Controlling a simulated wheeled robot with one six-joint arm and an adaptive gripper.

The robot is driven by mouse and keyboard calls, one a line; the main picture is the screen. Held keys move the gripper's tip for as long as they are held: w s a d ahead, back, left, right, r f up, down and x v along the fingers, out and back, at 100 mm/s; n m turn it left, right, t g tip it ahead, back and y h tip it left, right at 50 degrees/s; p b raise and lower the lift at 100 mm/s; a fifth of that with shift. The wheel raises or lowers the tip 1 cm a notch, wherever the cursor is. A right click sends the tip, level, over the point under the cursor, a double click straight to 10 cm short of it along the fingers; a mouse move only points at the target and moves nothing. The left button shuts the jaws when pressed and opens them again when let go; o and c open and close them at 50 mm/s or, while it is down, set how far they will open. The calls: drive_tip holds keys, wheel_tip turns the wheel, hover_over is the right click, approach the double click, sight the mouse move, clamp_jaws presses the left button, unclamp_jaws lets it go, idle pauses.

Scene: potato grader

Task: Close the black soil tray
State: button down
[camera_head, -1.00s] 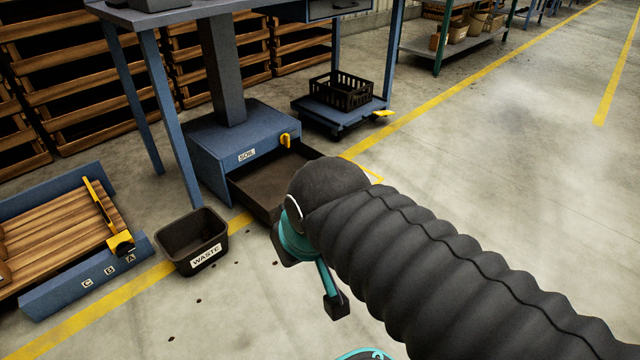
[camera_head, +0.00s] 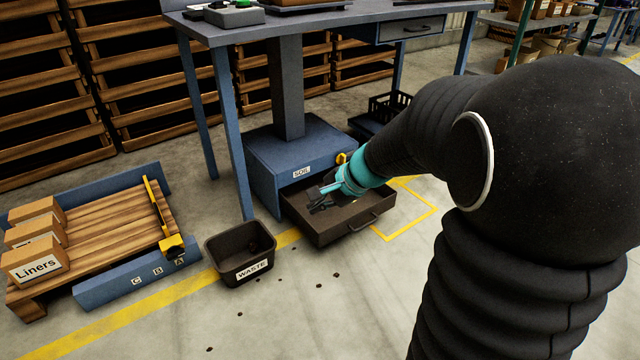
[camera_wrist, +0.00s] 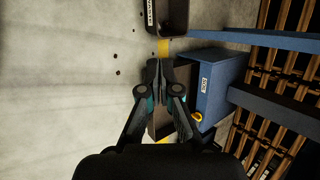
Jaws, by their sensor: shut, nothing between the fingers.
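The black soil tray (camera_head: 347,225) is a dark drawer pulled out of the blue cabinet labelled SOIL (camera_head: 262,160), with a bar handle on its front. A yellow latch (camera_head: 341,158) sits at the cabinet's top front corner and also shows in the wrist view (camera_wrist: 197,117). My gripper (camera_head: 316,198) is shut and empty, and appears over the open tray in the head view. In the wrist view my gripper (camera_wrist: 159,64) covers much of the tray (camera_wrist: 157,128). I cannot tell whether the fingers touch it.
A black WASTE bin (camera_head: 212,252) stands on the floor left of the tray. A wooden pallet with Liners boxes (camera_head: 35,262) lies farther left. The blue table (camera_head: 330,22) stands above the cabinet. The floor in front of the tray is clear apart from small dark bits.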

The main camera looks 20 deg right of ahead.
drive_tip(key=w+d+f+m+t, duration=0.1)
drive_tip(key=w+d+f+m, duration=0.45)
drive_tip(key=w, duration=0.25)
drive_tip(key=w+d+f+m+t+p, duration=0.2)
drive_tip(key=w+d+f+m, duration=0.3)
drive_tip(key=d+f+m, duration=0.55)
drive_tip(key=m+h, duration=0.2)
drive_tip(key=m, duration=0.1)
approach(343, 224)
wheel_tip(343, 224, down, 5)
drive_tip(key=w+a, duration=0.1)
drive_tip(key=w, duration=0.1)
drive_tip(key=shift+w+a+r, duration=0.1)
drive_tip(key=shift+w+a, duration=0.1)
drive_tip(key=shift+w, duration=0.25)
drive_tip(key=shift+w+a+r, duration=0.1)
drive_tip(key=shift+w+a, duration=0.1)
drive_tip(key=shift+w, duration=0.3)
